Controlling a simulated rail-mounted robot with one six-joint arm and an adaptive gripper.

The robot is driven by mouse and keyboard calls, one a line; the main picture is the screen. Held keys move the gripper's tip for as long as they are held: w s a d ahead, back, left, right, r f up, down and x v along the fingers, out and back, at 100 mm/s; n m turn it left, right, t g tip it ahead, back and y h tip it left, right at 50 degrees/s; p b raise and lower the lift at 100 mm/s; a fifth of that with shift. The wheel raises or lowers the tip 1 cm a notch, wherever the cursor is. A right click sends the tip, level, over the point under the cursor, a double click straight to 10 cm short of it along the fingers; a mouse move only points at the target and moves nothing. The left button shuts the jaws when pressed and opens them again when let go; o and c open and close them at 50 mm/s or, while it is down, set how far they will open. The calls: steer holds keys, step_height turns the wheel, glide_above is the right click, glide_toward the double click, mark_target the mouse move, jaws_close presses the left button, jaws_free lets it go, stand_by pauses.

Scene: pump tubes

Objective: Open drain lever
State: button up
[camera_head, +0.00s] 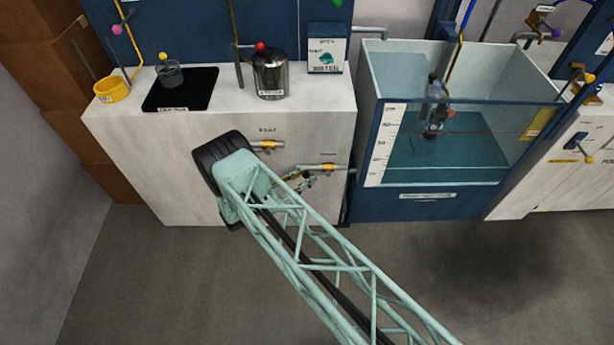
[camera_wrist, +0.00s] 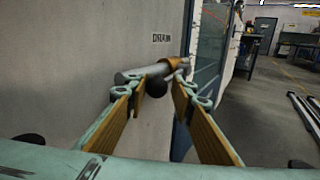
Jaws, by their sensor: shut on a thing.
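The drain valve is a short grey pipe with an orange collar (camera_head: 326,167) on the white cabinet's front, low and near the tank. In the wrist view the pipe (camera_wrist: 134,75) sits under the word DRAIN, and its lever ends in a dark round knob (camera_wrist: 157,86). My gripper (camera_wrist: 158,84) is shut on the drain lever, with the knob between its fingertips. In the camera_head view my gripper (camera_head: 303,182) is small and partly hidden by my arm, just below the drain pipe.
A similar fill valve (camera_head: 268,146) is above and left of the drain valve. The glass tank (camera_head: 455,150) with water stands to the right. A steel pot (camera_head: 269,76), a yellow ring (camera_head: 112,89) and a black pad (camera_head: 160,100) are on the cabinet top. The floor in front is clear.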

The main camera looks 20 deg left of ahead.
steer(key=shift+w+a+r+m+g+y, duration=0.15)
steer(key=shift+a+r+m+g+y, duration=0.1)
steer(key=shift+r, duration=0.2)
steer(key=shift+w+a+r+m+g+y, duration=0.15)
steer(key=shift+a+r+y, duration=0.1)
steer(key=shift+r, duration=0.2)
steer(key=o, duration=1)
steer(key=shift+a, duration=0.1)
steer(key=shift+c, duration=0.2)
steer(key=shift+s, duration=0.1)
steer(key=shift+s+d+f, duration=0.1)
steer(key=shift+d+f, duration=0.1)
steer(key=shift+d, duration=0.1)
steer(key=v, duration=1.2)
steer(key=shift+r, duration=0.1)
